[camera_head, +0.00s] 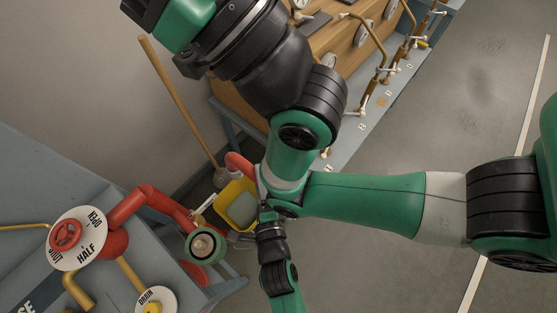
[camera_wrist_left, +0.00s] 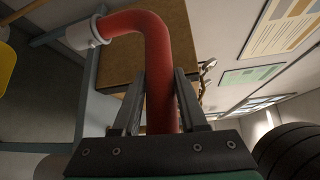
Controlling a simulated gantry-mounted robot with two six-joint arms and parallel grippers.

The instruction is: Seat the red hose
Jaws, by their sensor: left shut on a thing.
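The red hose (camera_wrist_left: 156,60) rises between the fingers of my left gripper (camera_wrist_left: 161,88) in the left wrist view. The gripper is shut on it. Beyond the fingers the hose bends left and ends in a pale cuff (camera_wrist_left: 84,33), clear of the gripper. In the head view a red curve, apparently this hose (camera_head: 239,162), shows beside my arm; the grip itself is mostly hidden there. A red pipe (camera_head: 150,200) on the blue-grey bench at lower left leads towards a round green-rimmed fitting (camera_head: 204,244).
A dial marked OPEN and HALF (camera_head: 80,238) with a red knob and a DRAIN dial (camera_head: 155,303) are on the left bench. A yellow container (camera_head: 240,205) stands behind my arm. A broom handle (camera_head: 180,95) leans by the wall. Open floor (camera_head: 460,120) lies at right.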

